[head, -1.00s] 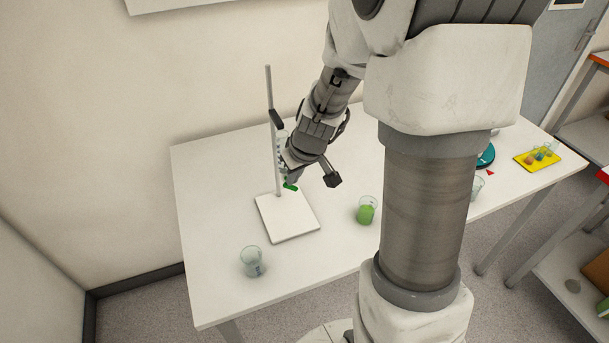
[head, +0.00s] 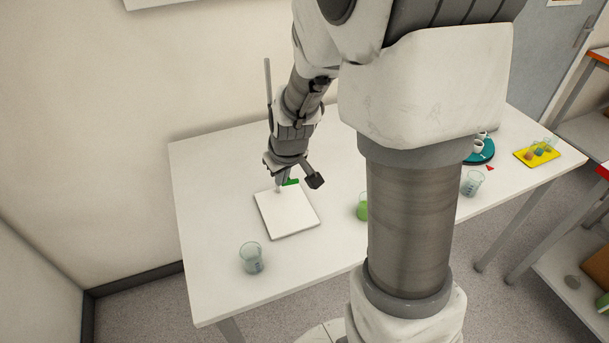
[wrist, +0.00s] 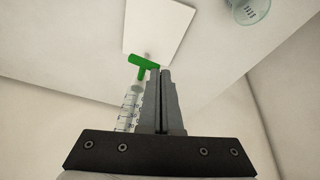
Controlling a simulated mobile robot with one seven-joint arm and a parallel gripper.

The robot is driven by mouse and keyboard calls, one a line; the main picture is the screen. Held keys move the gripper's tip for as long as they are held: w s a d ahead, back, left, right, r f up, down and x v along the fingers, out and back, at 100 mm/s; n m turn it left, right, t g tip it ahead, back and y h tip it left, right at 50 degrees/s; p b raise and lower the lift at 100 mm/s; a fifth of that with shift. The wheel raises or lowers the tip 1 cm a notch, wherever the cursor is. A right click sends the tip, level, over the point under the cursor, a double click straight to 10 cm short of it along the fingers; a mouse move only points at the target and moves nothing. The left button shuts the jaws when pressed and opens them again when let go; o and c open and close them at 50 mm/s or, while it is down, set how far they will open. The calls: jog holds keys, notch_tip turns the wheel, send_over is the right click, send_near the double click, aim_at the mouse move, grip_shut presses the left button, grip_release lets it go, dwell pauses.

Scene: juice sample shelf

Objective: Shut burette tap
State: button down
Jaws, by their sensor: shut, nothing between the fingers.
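The burette tap is a green T-shaped handle (head: 291,182), low on the burette above the stand's white base plate (head: 288,222). In the wrist view the green tap (wrist: 142,62) is at upper centre, and the graduated clear burette tube (wrist: 128,112) runs down from it. My gripper (wrist: 159,72) is shut and empty, its fingertips just right of the tap; I cannot tell whether they touch it. In the head view my gripper (head: 282,182) points down beside the tap and hides most of the burette. The stand's rod (head: 267,80) rises behind my arm.
An empty beaker (head: 251,257) stands at the table's front left. A beaker of green liquid (head: 362,208) is partly behind my arm. Another beaker (head: 472,184), a teal tray (head: 483,152) with cups and a yellow tray (head: 537,153) are to the right. The table's left end is mostly clear.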

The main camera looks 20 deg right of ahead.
jog(key=shift+a+f+b, duration=0.3)
jog(key=shift+a+b, duration=0.05)
jog(key=shift+b, duration=0.15)
jog(key=shift+s+a+f+b, duration=0.25)
jog(key=shift+b, duration=0.05)
jog(key=shift+r, duration=0.1)
dwell(0.3)
jog(key=s+a+r+p, duration=0.2)
jog(key=s+a+r, duration=0.2)
jog(key=a+r, duration=0.5)
jog(key=s+d+r+m, duration=0.1)
jog(key=s+d+r, duration=0.3)
jog(key=s, duration=0.4)
jog(key=s+d+r+m+t, duration=0.1)
jog(key=s+d+r, duration=0.2)
jog(key=s, duration=0.6)
notch_tip(320, 180, up, 2)
jog(key=shift+d+r, duration=0.2)
jog(key=shift+d, duration=0.15)
